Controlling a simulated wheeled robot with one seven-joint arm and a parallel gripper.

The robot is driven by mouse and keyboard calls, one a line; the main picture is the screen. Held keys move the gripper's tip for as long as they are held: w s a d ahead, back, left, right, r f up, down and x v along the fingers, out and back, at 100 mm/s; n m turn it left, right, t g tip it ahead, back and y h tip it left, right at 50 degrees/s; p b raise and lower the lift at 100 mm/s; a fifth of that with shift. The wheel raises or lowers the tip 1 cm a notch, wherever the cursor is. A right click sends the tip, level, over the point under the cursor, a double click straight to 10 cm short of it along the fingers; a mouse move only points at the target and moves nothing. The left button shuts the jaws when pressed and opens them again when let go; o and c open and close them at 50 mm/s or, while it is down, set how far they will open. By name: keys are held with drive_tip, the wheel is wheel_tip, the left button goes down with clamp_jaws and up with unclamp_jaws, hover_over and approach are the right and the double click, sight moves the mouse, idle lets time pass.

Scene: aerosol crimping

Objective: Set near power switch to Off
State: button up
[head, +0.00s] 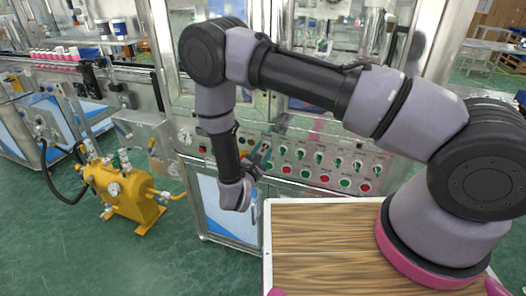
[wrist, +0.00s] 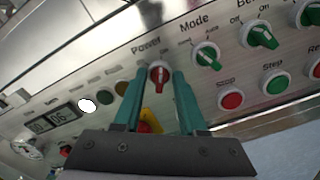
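The power switch (wrist: 158,74) is a red rotary knob on the metal control panel, below the label "Power". An "On" label shows just above it; its "Off" label is not clear to me. The knob's pale mark points roughly up in the wrist view. My gripper (wrist: 158,77) has two teal fingers, one on each side of the knob. They look apart from it, with small gaps, though contact is hard to judge. In the head view my gripper (head: 256,160) is at the left part of the panel, and the arm hides the power switch there.
Green mode (wrist: 207,56) and further green knobs sit to the right. Red stop (wrist: 230,98) and green step (wrist: 274,83) buttons lie below them. A red button on yellow (wrist: 150,122) shows between my fingers. A wooden-topped table (head: 330,240) stands before the panel.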

clamp_jaws()
drive_tip(key=shift+n, duration=0.4)
drive_tip(key=n, duration=0.4)
drive_tip(key=shift+a+n, duration=0.15)
drive_tip(key=shift+n, duration=0.15)
drive_tip(key=n, duration=0.6)
drive_tip(key=shift+n, duration=0.4)
drive_tip(key=shift+o, duration=0.6)
unclamp_jaws()
